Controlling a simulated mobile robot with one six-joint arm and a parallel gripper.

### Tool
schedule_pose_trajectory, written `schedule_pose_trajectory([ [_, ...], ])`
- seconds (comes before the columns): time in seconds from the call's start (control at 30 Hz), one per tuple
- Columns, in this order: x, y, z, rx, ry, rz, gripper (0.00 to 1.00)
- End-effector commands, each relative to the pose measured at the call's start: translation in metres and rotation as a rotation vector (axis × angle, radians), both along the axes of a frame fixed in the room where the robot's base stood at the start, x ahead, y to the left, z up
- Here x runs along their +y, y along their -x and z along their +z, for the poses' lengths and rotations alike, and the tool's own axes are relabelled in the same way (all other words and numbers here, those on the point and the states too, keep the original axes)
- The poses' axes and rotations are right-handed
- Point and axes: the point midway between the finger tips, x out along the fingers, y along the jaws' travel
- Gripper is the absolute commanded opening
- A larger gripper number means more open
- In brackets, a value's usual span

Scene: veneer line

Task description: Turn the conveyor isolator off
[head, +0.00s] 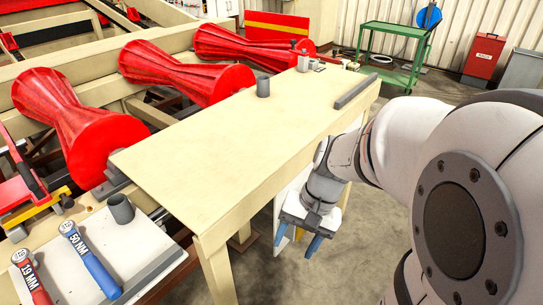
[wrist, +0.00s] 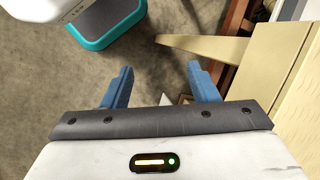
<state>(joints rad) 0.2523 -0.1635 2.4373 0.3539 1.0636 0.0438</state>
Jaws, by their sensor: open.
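I cannot make out the conveyor isolator in either view. A white panel (head: 282,218) with a bit of yellow shows below the table's front side, partly hidden behind my gripper; I cannot tell whether it bears the isolator. My gripper (head: 299,244) points down beside the table's front side, below the top, with its blue fingers apart and nothing between them. In the wrist view my gripper (wrist: 160,76) is open over bare floor, with a cream beam beyond the fingers.
Red rollers (head: 185,72) lie behind. Two torque tools (head: 90,258) lie at lower left. A green cart (head: 395,57) and red bin (head: 484,56) stand far right.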

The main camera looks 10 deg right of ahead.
Motion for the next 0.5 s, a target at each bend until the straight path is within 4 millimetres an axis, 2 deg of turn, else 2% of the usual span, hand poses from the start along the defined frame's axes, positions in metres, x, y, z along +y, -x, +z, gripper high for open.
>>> schedule_pose_trajectory([
  [0.03, -0.003, -0.006, -0.025, 0.076, -0.08, -0.101, 0.54],
  [0.27, -0.016, -0.042, -0.083, 0.334, -0.468, -0.546, 0.54],
  [0.37, -0.033, -0.063, -0.108, 0.418, -0.651, -0.742, 0.54],
  [0.5, -0.072, -0.091, -0.147, 0.504, -0.917, -1.013, 0.54],
])
